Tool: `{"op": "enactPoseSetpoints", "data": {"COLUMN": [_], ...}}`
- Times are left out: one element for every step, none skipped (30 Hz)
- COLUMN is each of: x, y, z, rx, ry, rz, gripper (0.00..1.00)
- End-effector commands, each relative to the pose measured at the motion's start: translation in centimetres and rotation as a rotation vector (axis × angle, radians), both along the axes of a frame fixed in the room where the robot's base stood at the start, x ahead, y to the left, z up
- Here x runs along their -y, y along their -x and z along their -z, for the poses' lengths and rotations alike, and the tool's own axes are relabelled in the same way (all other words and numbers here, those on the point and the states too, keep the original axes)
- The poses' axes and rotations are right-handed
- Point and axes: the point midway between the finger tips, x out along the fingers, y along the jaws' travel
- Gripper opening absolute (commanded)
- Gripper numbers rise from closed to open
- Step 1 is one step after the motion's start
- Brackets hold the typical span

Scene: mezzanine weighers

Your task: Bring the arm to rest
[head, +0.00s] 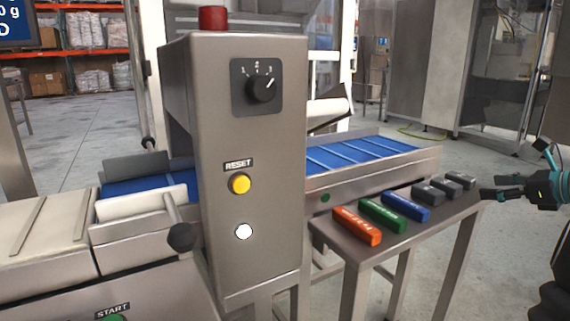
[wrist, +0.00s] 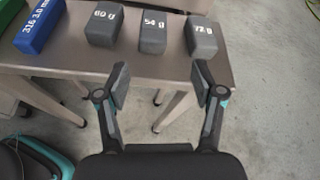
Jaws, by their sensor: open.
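My gripper (head: 501,193) is at the right edge of the head view, beside the right end of a small metal side table (head: 345,252). In the wrist view my gripper (wrist: 160,82) is open, with nothing between its fingers. Its fingertips reach toward the table's near edge, where grey blocks marked 60 g (wrist: 104,28), 54 g (wrist: 153,32) and a third grey block (wrist: 202,36) sit. The fingers appear apart from the blocks. Much of my arm is outside the head view.
An orange bar (head: 357,226), a green bar (head: 382,215) and a blue bar (head: 406,206) lie on the side table. A metal control cabinet (head: 235,135) with a dial and yellow RESET button (head: 240,184) stands before a blue conveyor (head: 350,153). Bare floor shows right of the table.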

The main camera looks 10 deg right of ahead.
Motion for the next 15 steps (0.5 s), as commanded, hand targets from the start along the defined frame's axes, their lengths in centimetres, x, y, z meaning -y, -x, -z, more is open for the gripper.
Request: {"op": "enactPoseSetpoints", "data": {"x": [0.2, 0.4, 0.5, 0.5, 0.3, -0.1, -0.5, -1.3, -2.5, -3.5, -4.7, -6.3, -7.6, -8.8, -10.5], "y": [0.3, 0.6, 1.1, 1.5, 2.1, 2.9, 3.5, 4.0, 4.5, 5.0, 5.4, 6.0, 6.4, 6.8, 7.4], "z": [1.6, 2.9, 4.6, 5.9, 7.0, 8.2, 9.1, 9.8, 10.7, 11.2, 11.7, 12.3, 12.6, 12.8, 13.1], "rx": [-0.020, -0.035, -0.062, -0.082, -0.102, -0.129, -0.150, -0.169, -0.193, -0.211, -0.227, -0.244, -0.255, -0.263, -0.271], "ry": [0.070, 0.117, 0.178, 0.223, 0.272, 0.339, 0.390, 0.443, 0.516, 0.573, 0.634, 0.709, 0.762, 0.817, 0.887], "rz": [-0.017, -0.030, -0.053, -0.073, -0.095, -0.127, -0.157, -0.196, -0.253, -0.303, -0.360, -0.433, -0.490, -0.547, -0.626], "gripper": [0.68, 0.68, 0.68, 0.68, 0.68, 0.68, 0.68, 0.68, 0.68, 0.68, 0.68, 0.68, 0.68, 0.68, 0.68]}}
